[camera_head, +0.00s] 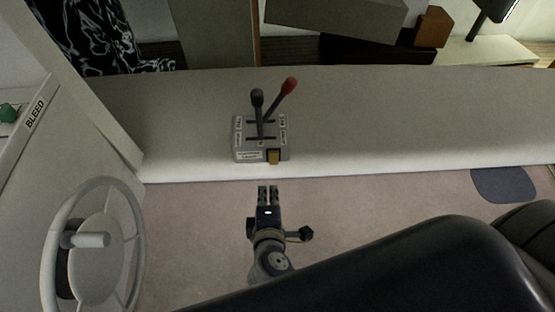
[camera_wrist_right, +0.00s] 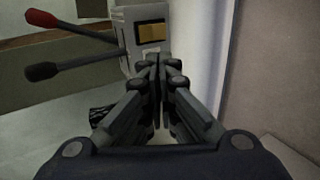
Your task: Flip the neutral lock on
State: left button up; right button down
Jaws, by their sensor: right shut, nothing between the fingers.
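The control box (camera_head: 245,153) is grey and sits on the front edge of the pale ledge, with white labels on it. A black-knobbed lever (camera_head: 257,98) and a red-knobbed lever (camera_head: 290,85) rise from it. A yellow-brown rocker (camera_head: 274,157), probably the neutral lock, is on its front face at the lower right. In the right wrist view the rocker (camera_wrist_right: 151,32) shows just beyond the fingertips. My right gripper (camera_head: 268,188) is shut and empty, below and in front of the box, apart from it. My left gripper is not in view.
A white wheel (camera_head: 98,245) stands at the left, below a panel marked BLEED (camera_head: 36,112). A black seat-like shape (camera_head: 400,270) fills the lower right. The ledge (camera_head: 400,120) is clear on both sides of the box.

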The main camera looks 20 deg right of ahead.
send_near(274, 158)
jog(key=a, duration=0.2)
jog(key=x, duration=0.3)
jog(key=p+x, duration=0.1)
jog(key=x, duration=0.3)
jog(key=shift+f, duration=0.5)
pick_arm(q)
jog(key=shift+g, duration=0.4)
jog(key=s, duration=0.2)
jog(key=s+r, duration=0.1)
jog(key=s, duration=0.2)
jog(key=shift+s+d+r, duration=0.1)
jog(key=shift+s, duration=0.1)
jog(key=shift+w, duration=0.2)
